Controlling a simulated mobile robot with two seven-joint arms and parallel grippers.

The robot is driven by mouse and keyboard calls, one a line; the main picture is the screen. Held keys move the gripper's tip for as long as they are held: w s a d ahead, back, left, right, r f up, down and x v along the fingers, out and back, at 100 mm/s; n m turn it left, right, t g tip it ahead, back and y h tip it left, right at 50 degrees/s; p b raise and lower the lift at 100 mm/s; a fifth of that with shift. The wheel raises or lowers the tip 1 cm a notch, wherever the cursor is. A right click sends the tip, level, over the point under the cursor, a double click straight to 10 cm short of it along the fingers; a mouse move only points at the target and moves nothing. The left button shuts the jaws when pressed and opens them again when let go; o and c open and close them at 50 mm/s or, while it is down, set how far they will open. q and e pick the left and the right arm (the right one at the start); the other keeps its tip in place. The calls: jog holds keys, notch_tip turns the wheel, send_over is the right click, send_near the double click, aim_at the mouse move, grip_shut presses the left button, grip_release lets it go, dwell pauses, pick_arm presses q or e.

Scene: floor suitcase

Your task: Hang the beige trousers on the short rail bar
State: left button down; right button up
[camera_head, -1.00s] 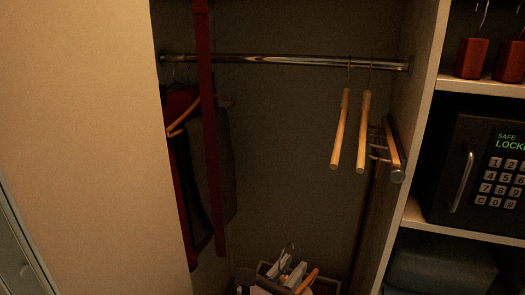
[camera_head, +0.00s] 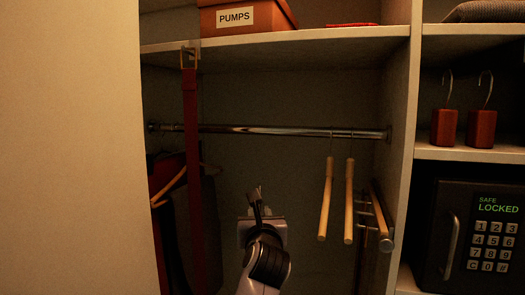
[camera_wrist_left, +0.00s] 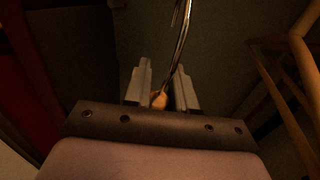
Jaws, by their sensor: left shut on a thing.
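My left gripper (camera_head: 257,205) is raised inside the wardrobe, below the chrome rail bar (camera_head: 270,131) and left of two empty wooden hangers. In the left wrist view its fingers (camera_wrist_left: 160,97) are shut on a hanger's wooden neck (camera_wrist_left: 159,100), with the metal hook (camera_wrist_left: 179,45) rising above them. The hook is apart from the bar in the head view. The beige trousers cannot be made out in either view; anything below the hanger neck is hidden by the gripper. My right gripper is not in view.
Empty hangers (camera_head: 325,200) hang right of centre, near a wall-mounted rack (camera_head: 380,215). Dark clothes (camera_head: 180,225) and a red strap (camera_head: 191,160) hang at left. A shelf (camera_head: 290,48) with a pumps box (camera_head: 245,17) is above. The middle of the bar is clear.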

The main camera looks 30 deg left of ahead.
pick_arm(q)
jog(key=w+a+r+n+g+y, duration=0.1)
jog(key=w+r+y, duration=0.1)
jog(key=r, duration=1.3)
jog(key=shift+w+a+r+n+g, duration=0.2)
jog(key=shift+w+n+g, duration=0.2)
jog(key=shift+w, duration=0.25)
jog(key=shift+d, duration=0.1)
jog(key=w+a+f, duration=0.2)
jog(key=w+a, duration=0.1)
jog(key=w, duration=0.8)
jog(key=shift+f, duration=0.35)
jog(key=shift+w, duration=0.1)
jog(key=shift+f, duration=0.45)
